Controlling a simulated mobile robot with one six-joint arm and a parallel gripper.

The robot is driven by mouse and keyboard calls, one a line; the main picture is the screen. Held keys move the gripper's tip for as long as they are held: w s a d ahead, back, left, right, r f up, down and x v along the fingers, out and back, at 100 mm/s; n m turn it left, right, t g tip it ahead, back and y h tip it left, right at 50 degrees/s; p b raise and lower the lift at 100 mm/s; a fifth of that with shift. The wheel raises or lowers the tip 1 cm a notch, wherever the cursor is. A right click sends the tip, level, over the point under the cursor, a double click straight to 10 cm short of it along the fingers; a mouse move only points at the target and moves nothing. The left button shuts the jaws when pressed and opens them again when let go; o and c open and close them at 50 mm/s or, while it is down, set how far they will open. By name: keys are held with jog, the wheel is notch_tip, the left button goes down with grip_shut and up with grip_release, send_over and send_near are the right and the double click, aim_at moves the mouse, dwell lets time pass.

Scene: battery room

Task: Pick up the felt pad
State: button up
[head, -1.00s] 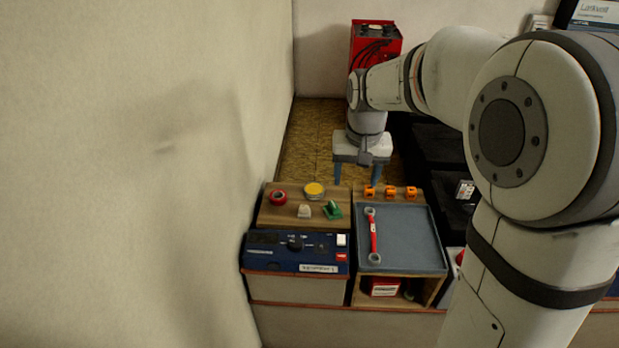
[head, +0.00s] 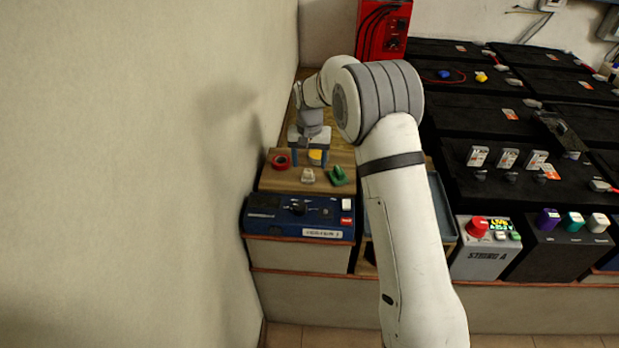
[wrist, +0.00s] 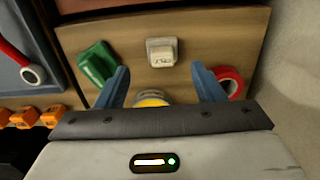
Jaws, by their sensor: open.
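The felt pad is most likely the small off-white block (head: 307,176) with dark lettering on its face, too small to read surely. It lies on the wooden board (head: 275,184), between a red tape ring and a green piece. In the wrist view the block (wrist: 162,52) sits just beyond the fingertips, near the middle. My gripper (head: 310,160) is open with blue fingers, above the back part of the board. In the wrist view my gripper (wrist: 162,80) is empty, its fingers apart on either side of the block's line.
A yellow-topped tin (wrist: 152,98) is partly hidden under my gripper. The green piece (wrist: 97,64) is beside the left finger, the red tape ring (wrist: 230,82) beside the right. A blue panel box (head: 270,215) stands in front. The wall (head: 150,170) is close on the left.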

aim_at(308, 171)
jog(key=f, duration=0.4)
jog(key=shift+s+a+f+b, duration=0.15)
jog(key=shift+s+f+b, duration=0.1)
jog(key=shift+f+b, duration=0.05)
jog(key=shift+c, duration=0.4)
jog(key=c, duration=1)
jog(key=shift+r, duration=0.1)
notch_tip(308, 171, up, 10)
jog(key=shift+p, duration=0.6)
jog(key=o, duration=0.4)
jog(key=c, duration=0.3)
